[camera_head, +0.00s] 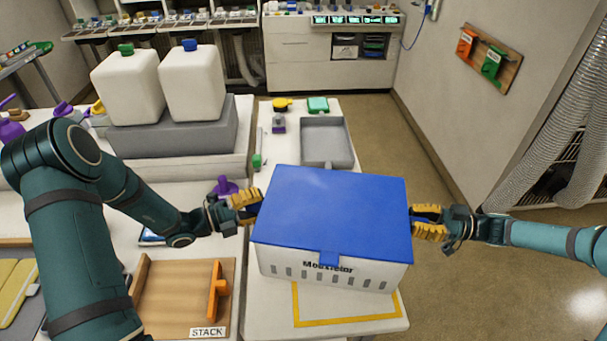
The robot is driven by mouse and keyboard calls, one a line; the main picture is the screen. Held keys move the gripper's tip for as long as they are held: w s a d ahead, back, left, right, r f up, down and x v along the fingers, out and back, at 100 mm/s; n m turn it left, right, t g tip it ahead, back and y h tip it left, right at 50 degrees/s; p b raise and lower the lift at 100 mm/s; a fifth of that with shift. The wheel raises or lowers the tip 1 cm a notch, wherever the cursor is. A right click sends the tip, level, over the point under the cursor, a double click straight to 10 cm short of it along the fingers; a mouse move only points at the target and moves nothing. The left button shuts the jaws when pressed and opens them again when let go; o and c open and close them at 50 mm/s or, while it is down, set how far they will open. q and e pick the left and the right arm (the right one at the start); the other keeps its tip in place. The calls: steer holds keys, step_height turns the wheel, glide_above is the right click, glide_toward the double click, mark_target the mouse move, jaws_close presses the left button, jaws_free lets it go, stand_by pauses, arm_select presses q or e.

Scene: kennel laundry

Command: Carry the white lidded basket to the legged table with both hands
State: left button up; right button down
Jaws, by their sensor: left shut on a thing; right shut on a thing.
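The white basket (330,274) with a blue lid (335,205) is in the middle of the head view, lid closed. It is above the near end of a narrow white table (270,320); whether it touches the top cannot be told. My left gripper (250,207) is shut on the basket's left side. My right gripper (425,222) is shut on its right side. The grasped parts are mostly hidden by the fingers and the lid. The table's legs are not visible.
A yellow outlined square (345,322) shows in front of the basket. A grey tray (326,142), a green item (318,104) and a yellow-topped item (282,104) are behind it. A wooden STACK board (165,300) and two white jugs are left. Floor at right is clear.

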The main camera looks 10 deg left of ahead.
arm_select(q)
steer(key=shift+r, duration=0.1)
arm_select(e)
steer(key=shift+a, duration=0.1)
